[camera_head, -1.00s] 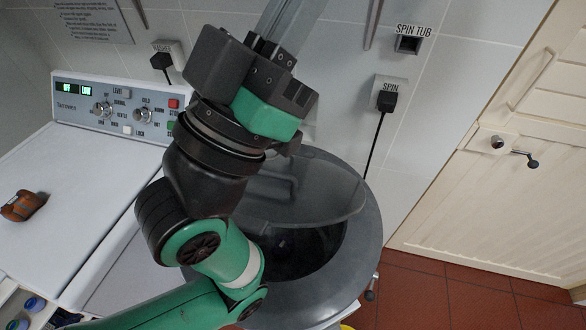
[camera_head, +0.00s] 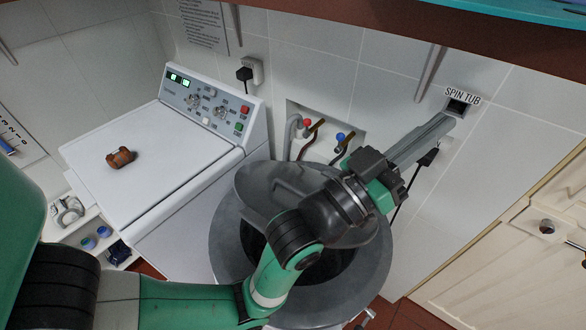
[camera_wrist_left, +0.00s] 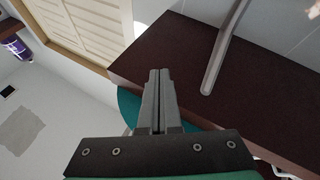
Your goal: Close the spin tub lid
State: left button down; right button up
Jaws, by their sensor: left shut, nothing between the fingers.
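The spin tub (camera_head: 226,262) is a round dark-grey tub beside the white washing machine. Its grey lid (camera_head: 262,190) is raised at a tilt over the back of the tub, and the dark opening shows below its front edge. My left arm crosses in front of the tub and hides the middle of the lid. My left gripper (camera_head: 445,123) is shut and empty, beyond the lid to the upper right, pointing at the wall below the SPIN TUB label. In the left wrist view its fingers (camera_wrist_left: 160,76) are together. My right gripper is not in view.
A brown shelf (camera_head: 390,30) with brackets spans the top; it also fills much of the left wrist view (camera_wrist_left: 250,75). Taps (camera_head: 307,124) sit behind the tub. A brown object (camera_head: 121,157) lies on the white washer (camera_head: 165,130). A cream door (camera_head: 500,265) stands at right.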

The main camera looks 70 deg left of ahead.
pick_arm(q)
jog(key=s+a+f+n+g+y+p, duration=0.1)
jog(key=s+a+f+g+y+p, duration=0.15)
jog(key=a+f+g+p, duration=0.9)
jog(key=s+f+n+g+p, duration=0.2)
jog(key=s+p, duration=1.6)
jog(key=p, duration=0.2)
jog(key=x, duration=0.9)
jog(key=shift+w+d+r, duration=0.1)
jog(key=shift+w+r, duration=0.15)
send_over(290, 202)
notch_tip(290, 202, down, 4)
jog(key=shift+f, duration=0.1)
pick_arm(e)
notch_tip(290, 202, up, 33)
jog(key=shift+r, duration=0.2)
pick_arm(q)
jog(key=shift+m, duration=0.3)
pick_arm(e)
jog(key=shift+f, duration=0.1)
